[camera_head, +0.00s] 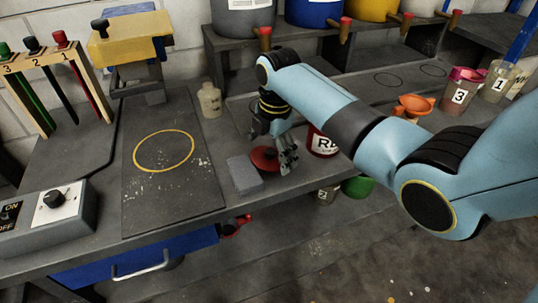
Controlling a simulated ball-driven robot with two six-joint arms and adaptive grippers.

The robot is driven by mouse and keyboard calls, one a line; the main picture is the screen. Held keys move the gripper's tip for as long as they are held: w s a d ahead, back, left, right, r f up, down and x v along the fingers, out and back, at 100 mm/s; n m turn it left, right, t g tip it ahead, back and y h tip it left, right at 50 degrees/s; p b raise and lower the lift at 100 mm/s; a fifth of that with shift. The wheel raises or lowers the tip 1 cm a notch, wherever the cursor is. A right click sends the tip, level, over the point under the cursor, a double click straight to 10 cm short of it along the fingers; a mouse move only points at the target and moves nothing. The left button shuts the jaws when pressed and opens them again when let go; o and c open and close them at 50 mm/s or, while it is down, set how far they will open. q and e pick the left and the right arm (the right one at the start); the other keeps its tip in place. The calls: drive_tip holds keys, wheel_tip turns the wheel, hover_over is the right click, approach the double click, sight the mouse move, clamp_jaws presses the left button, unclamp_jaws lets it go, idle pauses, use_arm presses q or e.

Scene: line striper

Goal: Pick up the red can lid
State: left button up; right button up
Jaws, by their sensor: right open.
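The red can lid (264,158) is a small round disc on the grey bench, right of a grey block. My right gripper (275,160) is open and reaches down over the lid from above. One finger comes down at the lid's right side, and the other partly hides the lid. Whether the fingers touch it I cannot tell. A red can with a white label (321,142) stands just right of the gripper, partly hidden by my right arm. My left gripper is not in view.
The grey block (244,175) lies close to the lid's left. A pale bottle (210,100) stands behind. A dark board with a yellow ring (163,150) is clear at left. A control box (52,208) sits front left. An orange funnel (413,104) stands at right.

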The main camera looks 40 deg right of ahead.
drive_tip(key=shift+w+f, duration=0.15)
drive_tip(key=shift+f, duration=0.75)
drive_tip(key=c, duration=0.9)
drive_tip(key=shift+c, duration=0.2)
drive_tip(key=shift+r, duration=0.1)
